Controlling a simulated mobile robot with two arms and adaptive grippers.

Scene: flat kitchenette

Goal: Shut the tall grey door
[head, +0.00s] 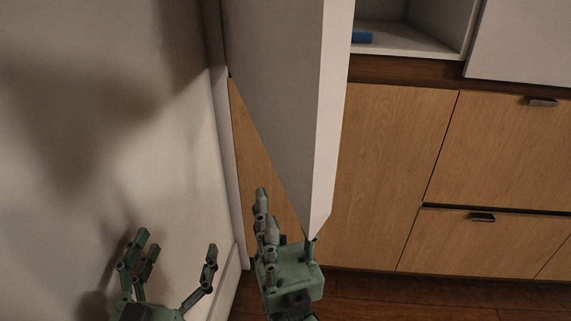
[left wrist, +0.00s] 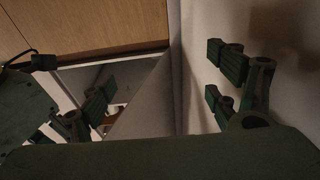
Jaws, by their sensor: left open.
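The tall grey door (head: 279,78) stands open in the head view. It juts out from the cabinet front, and its pale edge (head: 325,125) runs down to a low corner near the middle. My left gripper (head: 178,266) is open and empty, left of the door and close to the pale wall. Its spread fingers also show in the left wrist view (left wrist: 161,88), with a grey panel between them that may be the door. My right gripper (head: 288,225) is at the door's lower corner, with fingers left of it and one just below it. I cannot tell whether it touches the door.
The pale wall (head: 90,130) stands close on the left. Wooden cabinet fronts (head: 385,150) and drawers with dark handles (head: 482,217) fill the right. An open shelf (head: 410,40) holds a blue thing (head: 361,37). Bare wooden floor (head: 420,290) shows below.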

